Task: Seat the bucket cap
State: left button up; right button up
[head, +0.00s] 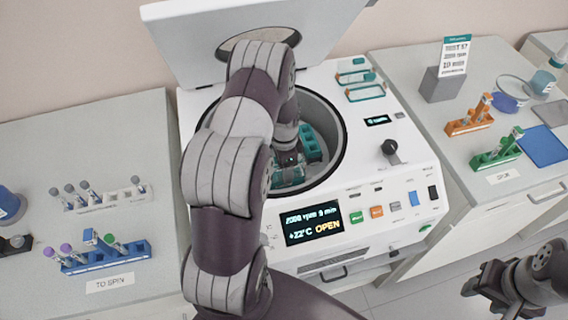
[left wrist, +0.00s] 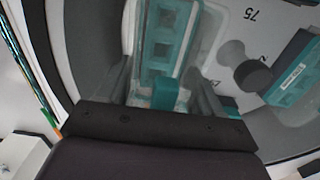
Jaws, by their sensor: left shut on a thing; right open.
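My left arm reaches into the open centrifuge bowl (head: 333,120). My left gripper (head: 290,158) is low in the bowl, partly hidden by my arm. In the left wrist view its fingers are shut on the teal grip of a clear bucket cap (left wrist: 165,93). The cap lies over a teal bucket (left wrist: 164,45) with a row of holes; whether it is fully down I cannot tell. The cap's clear edge also shows in the head view (head: 288,177). Another teal bucket (left wrist: 297,75) is at the right. My right gripper (head: 490,285) is open and empty at the lower right.
The raised lid (head: 190,45) stands behind the bowl. Clear teal-edged caps (head: 365,93) lie on the machine's right deck. Tube racks in blue (head: 105,258), orange (head: 470,124) and green (head: 497,153) stand on the side benches.

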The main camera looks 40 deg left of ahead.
pick_arm(q)
jog(key=shift+f, duration=0.25)
jog(key=shift+f+b, duration=0.75)
jog(key=shift+f, duration=0.25)
jog(key=shift+f, duration=0.45)
jog(key=o, duration=1.2)
